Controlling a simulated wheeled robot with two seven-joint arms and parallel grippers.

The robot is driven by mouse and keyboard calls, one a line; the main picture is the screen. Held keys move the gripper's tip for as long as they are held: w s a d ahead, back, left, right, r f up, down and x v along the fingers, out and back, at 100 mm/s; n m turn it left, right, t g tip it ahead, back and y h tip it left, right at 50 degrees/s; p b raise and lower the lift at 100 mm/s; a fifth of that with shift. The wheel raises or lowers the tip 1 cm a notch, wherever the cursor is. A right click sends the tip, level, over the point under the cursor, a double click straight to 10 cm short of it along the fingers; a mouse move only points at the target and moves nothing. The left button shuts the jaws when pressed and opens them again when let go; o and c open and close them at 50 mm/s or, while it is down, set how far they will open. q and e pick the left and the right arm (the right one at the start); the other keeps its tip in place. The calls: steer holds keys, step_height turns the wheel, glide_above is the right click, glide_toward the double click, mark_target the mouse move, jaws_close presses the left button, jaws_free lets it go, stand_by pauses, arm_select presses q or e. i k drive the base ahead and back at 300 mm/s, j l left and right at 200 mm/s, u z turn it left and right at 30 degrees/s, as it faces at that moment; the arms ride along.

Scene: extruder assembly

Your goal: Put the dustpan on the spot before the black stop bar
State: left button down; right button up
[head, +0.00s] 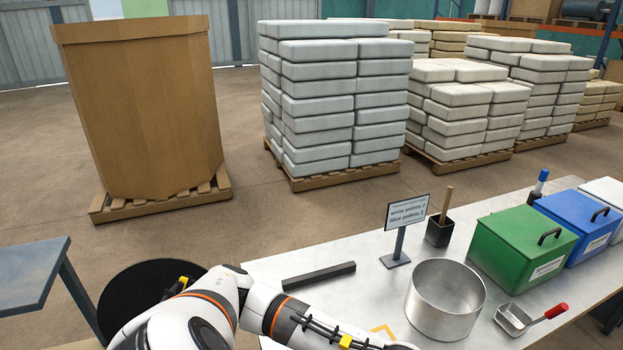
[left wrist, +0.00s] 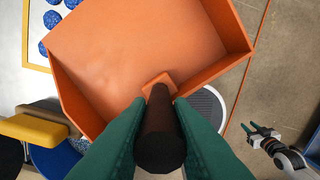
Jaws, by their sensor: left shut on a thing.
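An orange dustpan (left wrist: 140,50) fills the upper middle of the left wrist view. My left gripper (left wrist: 158,112) is shut on its dark brown handle (left wrist: 160,145), a green finger on each side. The dustpan and the left gripper are not visible in the head view. The black stop bar (head: 318,276) lies on the grey table (head: 350,300) near its far left edge. The table just in front of the bar is bare where it shows; my left arm covers part of it. My right gripper (left wrist: 256,130) shows small at the right of the left wrist view, fingers apart and empty.
A sign (head: 407,212) on a stand, a black cup (head: 439,232), a round metal pan (head: 445,300) and a metal scoop (head: 513,318) with a red handle stand right of the bar. Green (head: 520,250) and blue (head: 580,225) bins stand farther right. Loaded pallets are behind.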

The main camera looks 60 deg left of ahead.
mark_target(332, 302)
steer(key=i+l+u, duration=0.2)
steer(key=u, duration=0.25)
steer(key=i+l+u, duration=0.5)
steer(key=u, duration=0.35)
steer(key=l+u, duration=0.1)
steer(key=l, duration=0.15)
steer(key=i+l, duration=0.15)
steer(key=l, duration=0.15)
steer(key=u, duration=0.05)
